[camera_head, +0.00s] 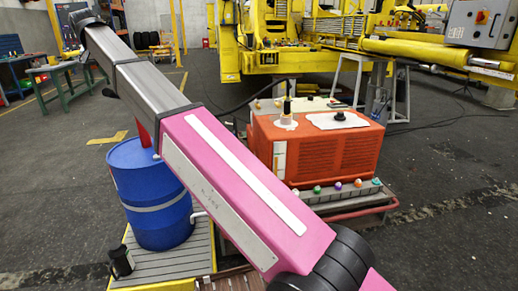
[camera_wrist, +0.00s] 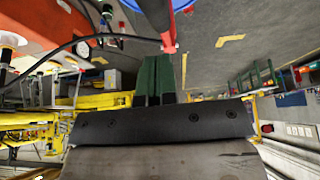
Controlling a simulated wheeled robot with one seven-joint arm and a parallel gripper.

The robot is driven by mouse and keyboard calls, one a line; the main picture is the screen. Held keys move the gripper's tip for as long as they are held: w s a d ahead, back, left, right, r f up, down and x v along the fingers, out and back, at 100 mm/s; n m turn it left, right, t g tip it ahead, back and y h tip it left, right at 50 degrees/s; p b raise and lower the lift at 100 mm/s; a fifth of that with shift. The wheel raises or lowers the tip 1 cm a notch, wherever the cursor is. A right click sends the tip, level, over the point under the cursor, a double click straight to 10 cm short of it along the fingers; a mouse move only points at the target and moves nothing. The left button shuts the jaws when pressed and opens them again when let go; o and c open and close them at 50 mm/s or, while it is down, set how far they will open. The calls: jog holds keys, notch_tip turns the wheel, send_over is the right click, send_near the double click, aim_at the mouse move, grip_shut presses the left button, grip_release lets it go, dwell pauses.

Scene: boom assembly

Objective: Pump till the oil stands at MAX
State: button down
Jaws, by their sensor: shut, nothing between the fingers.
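A blue drum (camera_head: 160,205) stands on a yellow-edged grating left of centre, with a red pump part (camera_head: 141,132) rising from its top. My pink arm hides part of both. An orange power unit (camera_head: 335,150) stands to the right. A pale upright strip (camera_head: 279,160), perhaps the level gauge, is on its left edge; I cannot read any oil level or MAX mark. In the wrist view, my gripper (camera_wrist: 157,62) has its dark green fingers together and empty. A red bar (camera_wrist: 168,38) reaches down beside the fingertips; I cannot tell if they touch.
A tray (camera_head: 340,203) with coloured caps runs along the unit's front. A dark hose (camera_wrist: 110,37) crosses near my gripper in the wrist view. A small black container (camera_head: 121,262) stands on the grating.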

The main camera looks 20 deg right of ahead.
dwell(0.3)
dwell(3.5)
dwell(0.6)
notch_tip(320, 180, down, 19)
notch_tip(320, 180, up, 19)
jog(key=shift+s+r, duration=0.1)
dwell(1.7)
